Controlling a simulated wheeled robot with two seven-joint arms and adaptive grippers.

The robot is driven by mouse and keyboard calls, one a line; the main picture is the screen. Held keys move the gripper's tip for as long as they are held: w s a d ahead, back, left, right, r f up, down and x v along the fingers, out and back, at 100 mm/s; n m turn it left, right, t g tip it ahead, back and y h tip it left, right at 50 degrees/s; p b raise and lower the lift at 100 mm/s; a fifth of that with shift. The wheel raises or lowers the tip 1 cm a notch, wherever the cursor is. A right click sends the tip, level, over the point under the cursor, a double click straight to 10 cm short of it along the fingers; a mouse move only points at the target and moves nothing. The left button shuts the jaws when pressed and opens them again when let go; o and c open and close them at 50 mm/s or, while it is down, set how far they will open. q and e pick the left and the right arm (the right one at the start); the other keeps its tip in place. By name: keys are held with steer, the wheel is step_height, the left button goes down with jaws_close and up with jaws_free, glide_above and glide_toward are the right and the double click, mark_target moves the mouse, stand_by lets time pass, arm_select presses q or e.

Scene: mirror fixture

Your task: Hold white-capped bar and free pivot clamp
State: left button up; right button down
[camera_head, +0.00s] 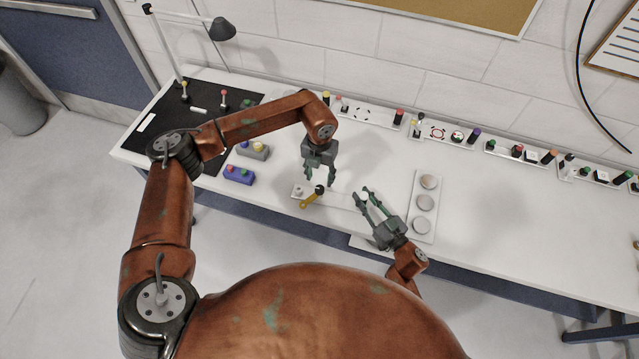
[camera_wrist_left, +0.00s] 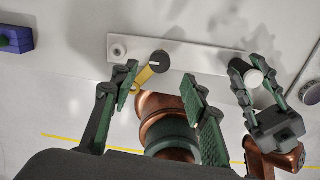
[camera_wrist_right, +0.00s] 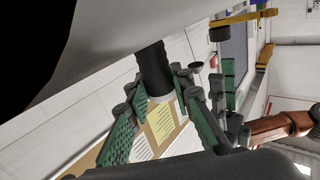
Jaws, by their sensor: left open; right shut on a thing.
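The pivot clamp is a yellow lever (camera_head: 310,199) with a black knob (camera_head: 319,189) on a narrow white plate (camera_head: 342,202). In the left wrist view the knob (camera_wrist_left: 159,62) stands near the plate's left end, and the lever (camera_wrist_left: 144,77) slants down-left. My left gripper (camera_head: 319,181) is open and empty, its fingers apart just above the clamp. My right gripper (camera_head: 370,192) is shut on the white-capped bar near the plate's right end. The white cap (camera_wrist_left: 254,79) shows between its fingers. The right wrist view shows the bar's black shaft (camera_wrist_right: 153,68) running from a pale surface.
Blue (camera_head: 239,175) and grey (camera_head: 252,150) button boxes lie left. Small control panels (camera_head: 440,132) line the wall. The table's right half is largely clear.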

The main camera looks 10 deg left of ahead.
mark_target(320, 188)
arm_select(q)
step_height(320, 188, up, 6)
steer(key=shift+f, duration=0.15)
stand_by(0.5)
